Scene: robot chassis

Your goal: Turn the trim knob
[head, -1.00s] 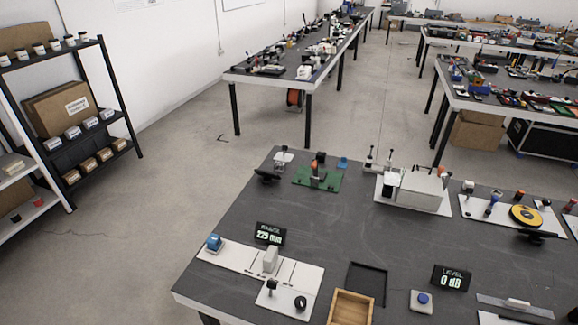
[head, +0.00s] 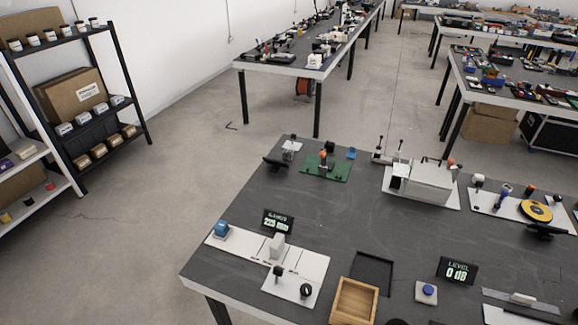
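No knob carries a label I can read as trim. A small black round knob (head: 306,290) sits on a white plate (head: 288,293) at the near left of the dark workbench, beside a small black upright lever (head: 278,271). A blue round button or knob (head: 428,289) sits on a small grey base in front of a display (head: 457,270) reading LEVEL 0 dB. Another display (head: 278,221) stands behind a white slider-like board (head: 225,250) and reads about 225 mm. Neither of my grippers shows clearly; a small dark shape at the bottom edge is too cut off to identify.
A wooden open box (head: 355,302) and a black tray (head: 391,273) lie mid-bench. A green board (head: 327,167), a grey-white boxy device (head: 428,184) and a yellow disc (head: 536,211) stand farther back. The bench centre is clear.

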